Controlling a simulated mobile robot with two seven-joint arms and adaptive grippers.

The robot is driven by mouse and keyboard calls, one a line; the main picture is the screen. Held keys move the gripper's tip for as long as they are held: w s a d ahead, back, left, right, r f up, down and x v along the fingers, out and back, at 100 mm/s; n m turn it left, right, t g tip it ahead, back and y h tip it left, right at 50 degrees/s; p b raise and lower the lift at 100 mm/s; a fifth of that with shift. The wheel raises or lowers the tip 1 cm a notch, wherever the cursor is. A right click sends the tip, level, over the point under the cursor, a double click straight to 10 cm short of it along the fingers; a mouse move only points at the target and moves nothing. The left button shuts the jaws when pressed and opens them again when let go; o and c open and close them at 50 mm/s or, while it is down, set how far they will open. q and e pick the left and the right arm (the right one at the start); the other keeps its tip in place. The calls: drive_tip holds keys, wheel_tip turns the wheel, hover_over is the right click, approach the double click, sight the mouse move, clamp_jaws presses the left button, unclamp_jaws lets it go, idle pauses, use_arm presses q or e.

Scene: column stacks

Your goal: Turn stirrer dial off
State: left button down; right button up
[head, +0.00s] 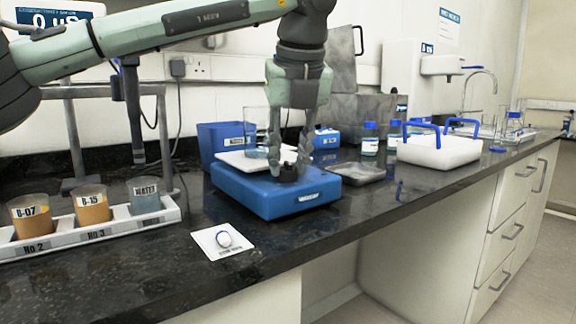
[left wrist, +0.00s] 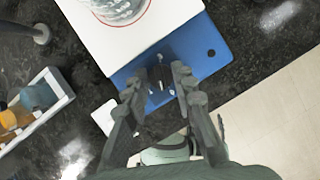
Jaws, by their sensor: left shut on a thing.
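The blue stirrer (head: 265,200) stands on the black bench with a white top plate (head: 235,161). Its small black dial (head: 289,173) is on the front part of the blue body. My left gripper (head: 288,162) points down from above and is shut on the dial, with a finger on either side. In the left wrist view the dial (left wrist: 159,74) shows between the fingertips, partly hidden by them. A clear glass beaker (head: 256,133) stands on the white plate, beside my gripper. My right gripper is not in view.
A white rack (head: 95,232) with labelled beakers stands at the left. A small white card (head: 222,241) lies near the bench's front edge. A blue box (head: 222,139) is behind the stirrer. A white tray with blue handles (head: 440,150) and bottles are to the right.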

use_arm(q)
drive_tip(key=shift+d+n+y, duration=0.1)
drive_tip(key=shift+n+y, duration=0.4)
drive_tip(key=shift+n, duration=0.7)
drive_tip(key=shift+w+r+n+y, duration=0.1)
drive_tip(key=shift+n+y, duration=0.2)
drive_tip(key=shift+n, duration=0.7)
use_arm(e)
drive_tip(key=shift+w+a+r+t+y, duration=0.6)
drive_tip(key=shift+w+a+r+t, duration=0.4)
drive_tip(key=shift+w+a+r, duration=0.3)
use_arm(q)
drive_tip(key=c, duration=1.5)
unclamp_jaws()
drive_tip(key=shift+g, duration=0.3)
drive_tip(key=shift+c, duration=0.2)
drive_tip(key=v, duration=1.2)
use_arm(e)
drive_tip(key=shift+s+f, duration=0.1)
